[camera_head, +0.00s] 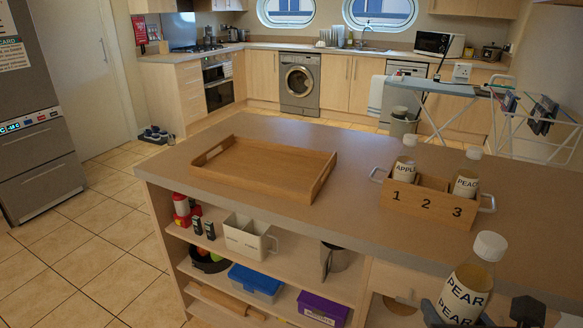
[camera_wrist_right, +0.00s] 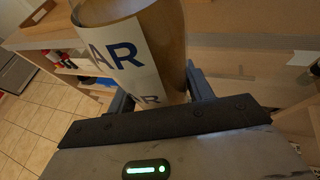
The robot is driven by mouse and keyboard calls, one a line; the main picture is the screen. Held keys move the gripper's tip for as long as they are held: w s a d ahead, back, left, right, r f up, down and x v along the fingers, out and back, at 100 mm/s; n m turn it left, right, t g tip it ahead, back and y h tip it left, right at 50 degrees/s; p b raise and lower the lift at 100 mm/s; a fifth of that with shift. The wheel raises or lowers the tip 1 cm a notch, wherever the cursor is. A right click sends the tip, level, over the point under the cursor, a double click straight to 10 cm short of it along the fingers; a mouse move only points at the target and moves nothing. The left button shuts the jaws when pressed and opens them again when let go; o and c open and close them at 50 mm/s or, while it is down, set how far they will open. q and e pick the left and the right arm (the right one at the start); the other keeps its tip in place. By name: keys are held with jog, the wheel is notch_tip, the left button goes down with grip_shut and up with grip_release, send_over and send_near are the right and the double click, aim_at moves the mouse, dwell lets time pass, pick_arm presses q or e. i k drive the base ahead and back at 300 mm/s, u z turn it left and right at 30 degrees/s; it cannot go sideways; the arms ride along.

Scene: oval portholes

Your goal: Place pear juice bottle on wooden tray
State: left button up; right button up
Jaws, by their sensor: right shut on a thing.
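The pear juice bottle (camera_head: 466,285) has a white cap and a label reading PEAR. It is at the lower right of the head view, in front of the counter's near edge. My right gripper (camera_head: 473,318) is shut on it, and the bottle stands slightly tilted. In the right wrist view the bottle (camera_wrist_right: 135,45) fills the space between the fingers, its top out of frame. The wooden tray (camera_head: 262,170) lies empty on the counter's left part, well away from the bottle. My left gripper is not in view.
A wooden crate (camera_head: 428,213) numbered 1, 2, 3 stands on the counter between tray and bottle. It holds an apple bottle (camera_head: 405,172) in slot 1 and a peach bottle (camera_head: 466,184) in slot 3; slot 2 looks empty. Shelves below the counter (camera_head: 350,225) hold several items.

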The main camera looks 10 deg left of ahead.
aim_at(246, 163)
jog(key=u, duration=1.2)
jog(key=i, duration=1.1)
jog(key=z, duration=0.6)
